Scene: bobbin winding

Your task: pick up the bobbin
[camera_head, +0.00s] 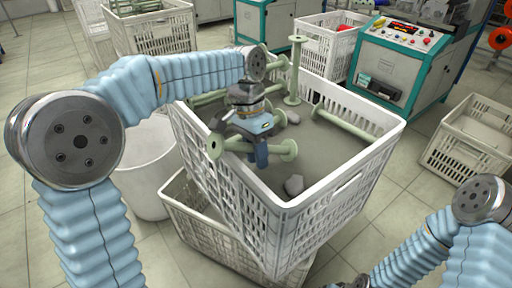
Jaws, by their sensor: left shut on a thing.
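My left gripper (260,153) reaches down into a white plastic crate (338,190) and is shut around the middle of a pale green bobbin (286,150). The bobbin lies roughly level, with one flange left of the fingers and one right of them. I cannot tell if it is clear of what lies below. Other green bobbins are in the crate: one stands upright (293,75) at the back, and one lies along the right side (345,125). My right arm shows at the lower right; its gripper fingers cannot be made out.
The crate sits tilted on another white crate (207,228). A white bin (145,170) stands left of it. A teal machine (397,60) stands behind, and another crate (470,140) is at right. Floor shows between them.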

